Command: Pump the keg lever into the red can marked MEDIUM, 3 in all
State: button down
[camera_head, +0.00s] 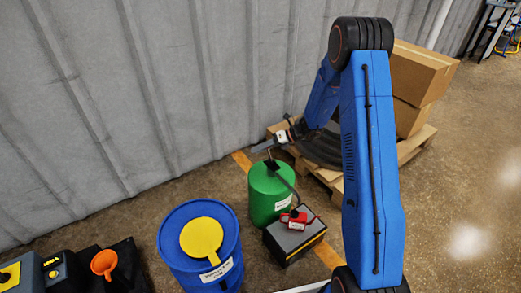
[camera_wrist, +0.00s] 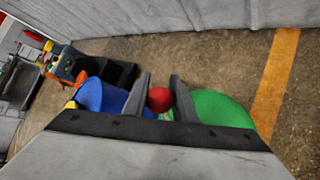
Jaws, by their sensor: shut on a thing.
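The green keg (camera_head: 268,199) stands by the wall with a dark pump fitting (camera_head: 271,164) on its top. A hose runs from the keg's top toward the red can (camera_head: 297,217), which sits on a dark box; its marking is too small to read. My gripper (camera_head: 268,147) is over the keg's top. In the wrist view, the fingers of my gripper (camera_wrist: 161,95) are closed on either side of a round red knob (camera_wrist: 160,99), the lever's end. The keg (camera_wrist: 218,107) shows below and to the right there. The rest of the lever is mostly hidden.
A blue drum (camera_head: 190,270) with a yellow funnel (camera_head: 201,237) stands left of the keg. The dark box (camera_head: 310,240) is beside the keg. Cardboard cartons (camera_head: 417,75) on a pallet stand behind my arm. The corrugated wall (camera_head: 130,90) is close behind; open floor lies right.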

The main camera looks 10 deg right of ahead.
jog(key=shift+s+d+f, duration=0.1)
jog(key=shift+s+f, duration=0.05)
jog(key=shift+f, duration=0.3)
jog(key=c, duration=1.5)
grip_release()
jog(key=shift+d, duration=0.1)
jog(key=shift+o, duration=0.2)
jog(key=shift+r, duration=0.1)
jog(key=v, duration=1.7)
jog(key=shift+d, duration=0.2)
jog(key=shift+s, duration=0.1)
